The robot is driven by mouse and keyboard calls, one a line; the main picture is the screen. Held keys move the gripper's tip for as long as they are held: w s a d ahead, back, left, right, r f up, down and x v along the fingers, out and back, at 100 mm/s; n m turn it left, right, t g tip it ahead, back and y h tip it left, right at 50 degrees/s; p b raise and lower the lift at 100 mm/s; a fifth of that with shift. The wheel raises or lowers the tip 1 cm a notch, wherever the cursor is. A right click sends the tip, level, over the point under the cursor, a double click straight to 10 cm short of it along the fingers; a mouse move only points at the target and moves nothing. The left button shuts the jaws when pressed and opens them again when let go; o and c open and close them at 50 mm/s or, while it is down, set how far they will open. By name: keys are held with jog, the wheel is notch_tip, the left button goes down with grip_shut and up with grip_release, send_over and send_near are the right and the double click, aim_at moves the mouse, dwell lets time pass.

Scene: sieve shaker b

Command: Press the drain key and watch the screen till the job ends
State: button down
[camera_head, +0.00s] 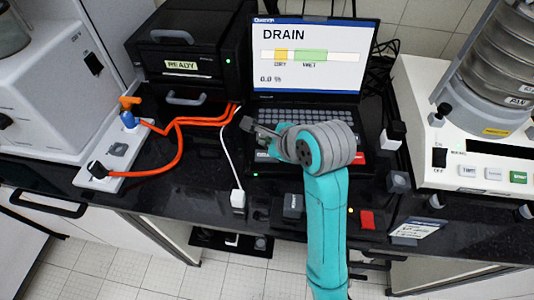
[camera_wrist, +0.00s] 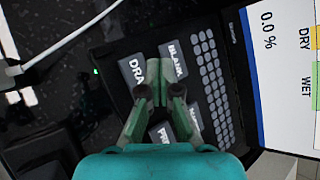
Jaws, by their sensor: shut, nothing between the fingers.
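The laptop screen (camera_head: 315,55) reads DRAIN, with a bar marked DRY and WET and 0.0 % below. In the wrist view the screen (camera_wrist: 285,70) is cut by the right edge, with 0.0 %, DRY and WET turned sideways. Contact cannot be told. In the head view my gripper (camera_head: 252,126) is over the laptop's front left.
A black box labelled READY (camera_head: 181,66) stands left of the laptop, with orange cables (camera_head: 180,140) running to a grey plate. A sieve shaker (camera_head: 465,130) stands at the right. A white cable (camera_wrist: 70,38) lies beside the laptop. Small blocks line the counter's front.

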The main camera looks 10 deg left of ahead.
jog(key=shift+r, duration=1.25)
jog(key=shift+s, duration=0.1)
